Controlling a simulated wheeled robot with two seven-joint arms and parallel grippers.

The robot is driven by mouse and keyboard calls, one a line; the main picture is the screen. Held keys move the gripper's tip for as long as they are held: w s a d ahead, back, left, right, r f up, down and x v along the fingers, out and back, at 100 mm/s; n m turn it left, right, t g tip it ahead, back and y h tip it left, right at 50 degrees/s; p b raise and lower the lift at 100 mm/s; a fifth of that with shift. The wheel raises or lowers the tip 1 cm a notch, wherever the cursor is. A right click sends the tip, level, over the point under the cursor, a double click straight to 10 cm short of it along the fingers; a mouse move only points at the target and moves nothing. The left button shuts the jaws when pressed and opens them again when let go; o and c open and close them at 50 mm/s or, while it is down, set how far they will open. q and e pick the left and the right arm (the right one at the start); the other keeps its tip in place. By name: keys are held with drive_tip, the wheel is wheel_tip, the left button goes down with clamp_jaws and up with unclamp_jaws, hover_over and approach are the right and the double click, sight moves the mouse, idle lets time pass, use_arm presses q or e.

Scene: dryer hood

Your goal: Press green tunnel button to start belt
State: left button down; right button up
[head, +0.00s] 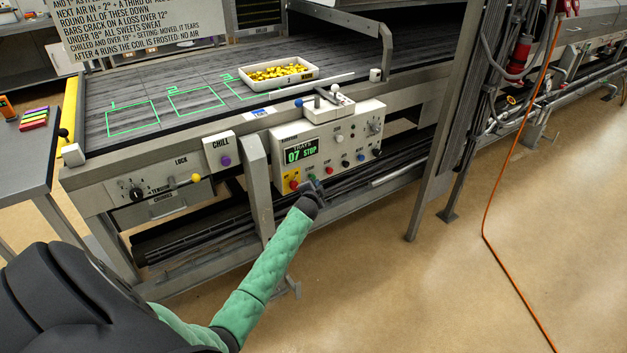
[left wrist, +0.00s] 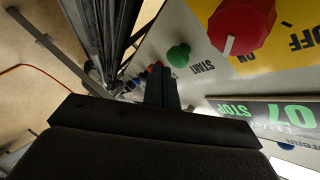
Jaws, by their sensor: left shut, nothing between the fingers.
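The green button (left wrist: 178,55), labelled START, sits on the pale control panel (head: 340,135) at the front of the belt frame. In the left wrist view it lies just beyond and beside my left fingertips (left wrist: 160,75), with a small gap in the picture. I cannot tell the depth between them. In the head view my left gripper (head: 312,187) is in front of the lower edge of the panel and covers part of the button row. It is shut and empty. The display (head: 301,152) reads "07 STOP". My right gripper is not in view.
A red knob (left wrist: 242,25) on a yellow ON/OFF plate is close to the green button. The belt (head: 150,90) carries a white tray (head: 310,72) of yellow pieces and green outlined squares. A post (head: 258,185) stands left of my left gripper.

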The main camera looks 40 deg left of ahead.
use_arm(q)
drive_tip(key=shift+w+a, duration=0.15)
drive_tip(key=shift+a, duration=0.1)
